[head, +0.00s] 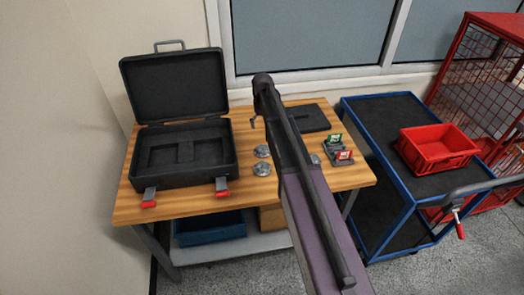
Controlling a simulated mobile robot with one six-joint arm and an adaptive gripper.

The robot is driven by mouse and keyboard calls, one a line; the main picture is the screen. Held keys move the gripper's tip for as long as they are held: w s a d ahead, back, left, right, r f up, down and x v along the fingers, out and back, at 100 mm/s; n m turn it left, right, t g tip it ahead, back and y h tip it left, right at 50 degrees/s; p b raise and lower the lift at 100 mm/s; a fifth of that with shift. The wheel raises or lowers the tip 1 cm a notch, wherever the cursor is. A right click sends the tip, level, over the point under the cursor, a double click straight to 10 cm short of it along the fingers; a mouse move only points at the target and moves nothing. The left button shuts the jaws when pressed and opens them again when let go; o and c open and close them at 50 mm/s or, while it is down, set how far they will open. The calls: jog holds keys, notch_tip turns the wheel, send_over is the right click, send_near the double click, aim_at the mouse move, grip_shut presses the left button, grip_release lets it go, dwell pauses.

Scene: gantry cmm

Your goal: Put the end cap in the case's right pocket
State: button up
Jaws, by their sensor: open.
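The black case (183,181) stands open on the left of the wooden table, its lid (175,85) raised at the back. Its dark insert has recesses on either side of a middle part (185,152); the right pocket (209,149) looks empty. Two round grey metal parts lie right of the case, one behind (262,151) and one in front (262,169). A third grey round part (315,158) is partly covered by my arm. I cannot tell which is the end cap. My arm crosses the middle of the view; my gripper cannot be made out.
The wooden table (240,204) also bears a black flat plate (308,117) and a grey stand (338,160) with green and red cards. Right of it are a blue trolley (392,112) with a red bin (437,148), and a red cage (470,75). A wall is close on the left.

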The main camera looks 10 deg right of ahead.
jog(key=b, duration=0.9)
send_over(263, 148)
jog(key=shift+w+a+f, duration=0.1)
jog(key=shift+f, duration=2.05)
jog(key=shift+w+a+f, duration=0.1)
jog(key=shift+f, duration=2.05)
jog(key=shift+d+f+b, duration=0.15)
jog(key=shift+f+b, duration=2.2)
jog(key=shift+f, duration=0.25)
jog(key=shift+c, duration=0.2)
jog(key=c, duration=1.2)
